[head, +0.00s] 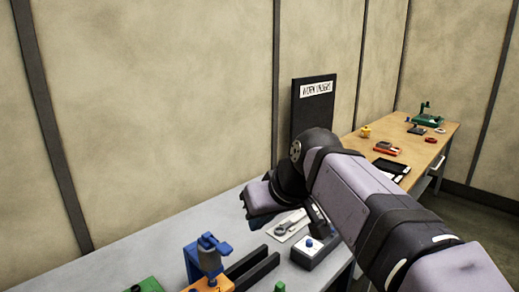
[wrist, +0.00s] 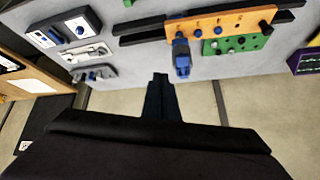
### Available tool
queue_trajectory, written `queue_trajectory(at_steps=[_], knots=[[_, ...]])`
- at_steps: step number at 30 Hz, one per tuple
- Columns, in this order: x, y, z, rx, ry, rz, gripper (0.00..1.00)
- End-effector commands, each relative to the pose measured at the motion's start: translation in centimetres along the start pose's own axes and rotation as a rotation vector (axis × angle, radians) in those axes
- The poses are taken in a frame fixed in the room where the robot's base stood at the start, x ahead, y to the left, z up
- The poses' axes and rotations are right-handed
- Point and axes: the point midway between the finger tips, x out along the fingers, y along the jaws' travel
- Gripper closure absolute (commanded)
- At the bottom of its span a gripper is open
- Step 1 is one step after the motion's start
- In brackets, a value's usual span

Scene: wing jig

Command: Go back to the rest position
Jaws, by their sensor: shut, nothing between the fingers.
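My gripper (wrist: 160,82) is shut and empty; its dark fingers lie side by side in the wrist view. They appear in front of the grey bench (wrist: 130,66) and the wall, apart from any object. In the head view my arm reaches in from the lower right and bends above the bench; I cannot make out the fingertips there. The orange jig plate (wrist: 205,22) with blue pins sits on dark rails. A blue clamp (wrist: 181,58) stands at its edge; it also shows in the head view (head: 209,256).
A box with a blue button (head: 310,246) and a pale tray with a wrench (head: 290,226) are on the bench beneath my arm. A green board (wrist: 238,44) lies by the jig. A dark sign panel (head: 315,108) stands behind. A wooden table (head: 440,133) holds several items.

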Motion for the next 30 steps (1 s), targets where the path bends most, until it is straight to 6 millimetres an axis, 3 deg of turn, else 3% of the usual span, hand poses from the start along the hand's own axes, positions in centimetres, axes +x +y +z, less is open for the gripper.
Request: queue_trajectory(at_steps=[5, 11, 15, 18, 21, 23, 30], knots=[[5.7, 2.2, 6.4, 0.133, -0.101, 0.069, 1.00], [10.3, 4.6, 17.6, 0.230, -0.268, 0.147, 1.00], [11.2, 5.5, 26.3, 0.257, -0.410, 0.182, 1.00], [10.8, 5.6, 31.7, 0.279, -0.507, 0.192, 1.00], [9.9, 5.5, 35.7, 0.314, -0.584, 0.195, 1.00], [9.2, 5.6, 37.2, 0.350, -0.609, 0.200, 1.00], [8.4, 7.0, 36.9, 0.411, -0.590, 0.221, 1.00]])
